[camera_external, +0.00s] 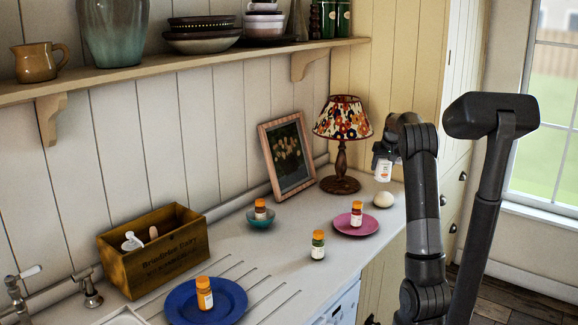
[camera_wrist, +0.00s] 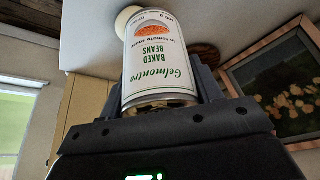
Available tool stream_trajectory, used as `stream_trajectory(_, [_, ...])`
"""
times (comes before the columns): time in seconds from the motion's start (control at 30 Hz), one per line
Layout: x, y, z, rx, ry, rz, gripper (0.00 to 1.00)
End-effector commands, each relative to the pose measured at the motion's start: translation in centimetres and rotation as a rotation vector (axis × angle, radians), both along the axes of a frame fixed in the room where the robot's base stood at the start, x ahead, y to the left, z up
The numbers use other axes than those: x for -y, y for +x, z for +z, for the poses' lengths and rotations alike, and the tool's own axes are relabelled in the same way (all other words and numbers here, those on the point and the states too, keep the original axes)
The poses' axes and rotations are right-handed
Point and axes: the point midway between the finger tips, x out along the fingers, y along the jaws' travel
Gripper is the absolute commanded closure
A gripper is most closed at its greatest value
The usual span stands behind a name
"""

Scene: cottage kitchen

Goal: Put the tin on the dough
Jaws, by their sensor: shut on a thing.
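The tin (camera_external: 383,171) is white with an orange and green print. In the wrist view the tin (camera_wrist: 158,62) fills the middle, and its label reads baked beans. My gripper (camera_external: 385,156) is shut on the tin and holds it in the air above the far end of the counter. The dough (camera_external: 383,199) is a pale round lump on the counter below the tin, with a gap between them. In the wrist view the dough (camera_wrist: 124,20) shows partly, behind the tin's end. My gripper's fingers (camera_wrist: 165,95) lie on both sides of the tin.
A lamp (camera_external: 341,150) and a framed picture (camera_external: 287,155) stand left of the dough. A pink plate (camera_external: 369,226) with an orange-capped bottle lies in front of it. Another bottle (camera_external: 318,246), a teal bowl (camera_external: 261,223), a blue plate (camera_external: 233,298) and a wooden box (camera_external: 165,260) stand nearer.

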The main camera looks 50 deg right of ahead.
Motion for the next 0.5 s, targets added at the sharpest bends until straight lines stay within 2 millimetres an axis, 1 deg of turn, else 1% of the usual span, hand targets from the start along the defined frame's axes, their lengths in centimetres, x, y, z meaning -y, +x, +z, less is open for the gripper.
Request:
stream_trajectory(0.03, [2.3,-1.7,0.3,-0.002,-0.005,-0.058,0.74])
stream_trajectory(0.1, [4.7,-3.7,0.7,-0.004,-0.009,-0.128,0.74])
stream_trajectory(0.2, [7.4,-6.2,1.1,-0.008,-0.014,-0.210,0.74])
stream_trajectory(0.3, [9.1,-8.0,1.4,-0.010,-0.018,-0.265,0.74])
stream_trajectory(0.37, [9.7,-8.7,1.5,-0.012,-0.019,-0.288,0.74])
stream_trajectory(0.43, [10.1,-9.0,1.5,-0.012,-0.020,-0.302,0.74])
stream_trajectory(0.5, [10.2,-8.5,1.1,-0.013,-0.021,-0.308,0.74])
